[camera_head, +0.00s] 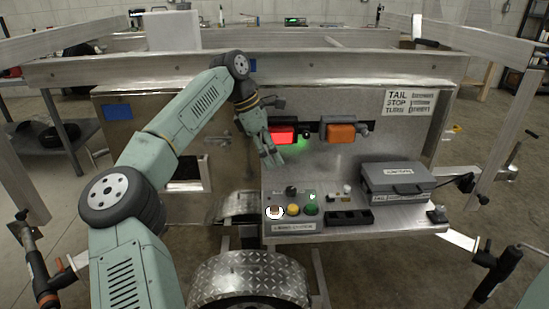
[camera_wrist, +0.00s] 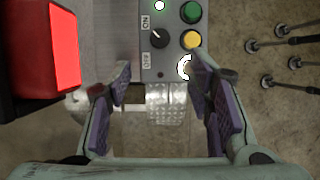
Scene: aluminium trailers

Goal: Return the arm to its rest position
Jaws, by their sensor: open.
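My arm reaches from the lower left over the trailer's end in the head view. My gripper (camera_head: 272,153) hangs just below and left of the lit red lamp (camera_head: 284,136), above the metal shelf. In the wrist view my gripper (camera_wrist: 160,92) is open, its purple-padded fingers spread with nothing between them. The red lamp (camera_wrist: 62,45) is close at the upper left there. Beyond the fingers is a control box (camera_wrist: 150,72) with a black ON/OFF knob (camera_wrist: 159,39) and green, yellow and white-lit buttons. Whether the gripper touches the lamp cannot be told.
An orange lamp (camera_head: 341,133) is mounted right of the red one. A grey case (camera_head: 397,180) and a black tray (camera_head: 349,218) sit on the shelf. Trailer rails (camera_head: 330,66) run behind the arm. A shelf with tires (camera_head: 60,135) stands at left.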

